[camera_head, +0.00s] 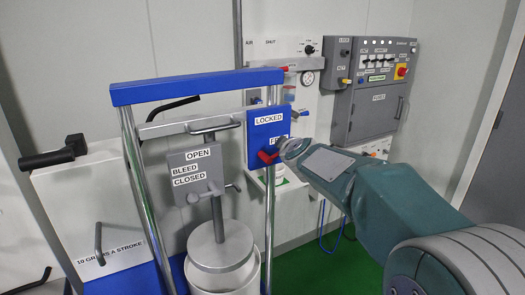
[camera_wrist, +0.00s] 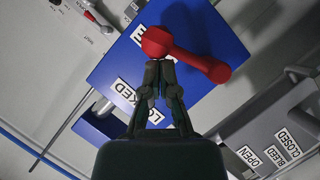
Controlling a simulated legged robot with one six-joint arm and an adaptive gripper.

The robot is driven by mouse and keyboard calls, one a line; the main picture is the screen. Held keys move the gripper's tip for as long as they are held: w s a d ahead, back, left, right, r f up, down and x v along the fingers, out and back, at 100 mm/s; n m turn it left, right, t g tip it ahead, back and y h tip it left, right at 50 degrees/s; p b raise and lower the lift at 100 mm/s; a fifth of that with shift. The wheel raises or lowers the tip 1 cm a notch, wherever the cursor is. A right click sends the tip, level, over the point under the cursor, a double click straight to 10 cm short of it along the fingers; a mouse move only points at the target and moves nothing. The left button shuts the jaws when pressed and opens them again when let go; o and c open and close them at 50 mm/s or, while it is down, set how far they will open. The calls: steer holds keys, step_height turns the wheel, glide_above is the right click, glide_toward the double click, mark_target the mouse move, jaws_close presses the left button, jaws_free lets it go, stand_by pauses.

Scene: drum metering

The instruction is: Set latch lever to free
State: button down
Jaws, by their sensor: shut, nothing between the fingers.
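The latch lever is red with rounded ends. In the wrist view the lever (camera_wrist: 190,56) lies across the blue latch plate (camera_wrist: 105,72), one ball end just beyond my fingertips. My gripper (camera_wrist: 157,66) is shut and empty, its tips at or very close to that ball; I cannot tell if they touch.
A grey plate (camera_head: 180,158) marked OPEN, BLEED and CLOSED stands left of the latch, above a metal drum lid (camera_head: 220,247). A chrome post (camera_head: 269,215) and blue top bar (camera_head: 195,86) frame the latch. A grey control panel (camera_head: 372,90) is on the wall behind.

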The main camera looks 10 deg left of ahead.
steer(key=shift+w+d+f+m+g+y, duration=0.1)
steer(key=shift+w+f+m+g+y, duration=0.1)
steer(key=shift+f+m+g+y, duration=0.3)
steer(key=shift+w+d+f+m, duration=0.1)
steer(key=shift+d+f+m, duration=0.15)
steer(key=shift+m, duration=0.45)
steer(key=shift+g, duration=0.4)
steer(key=v, duration=1.2)
steer(key=s+d+f+m+g+h, duration=0.1)
steer(key=s+d+f+m+g, duration=0.1)
steer(key=s, duration=0.8)
steer(key=s+d+f+m+g+h, duration=0.2)
steer(key=s+d+f+m, duration=0.3)
steer(key=s, duration=0.5)
steer(key=s+d+f+m+g+h, duration=0.2)
steer(key=s+d+f+m, duration=0.2)
steer(key=s+d+f, duration=0.3)
steer(key=s+d, duration=0.1)
steer(key=s, duration=0.3)
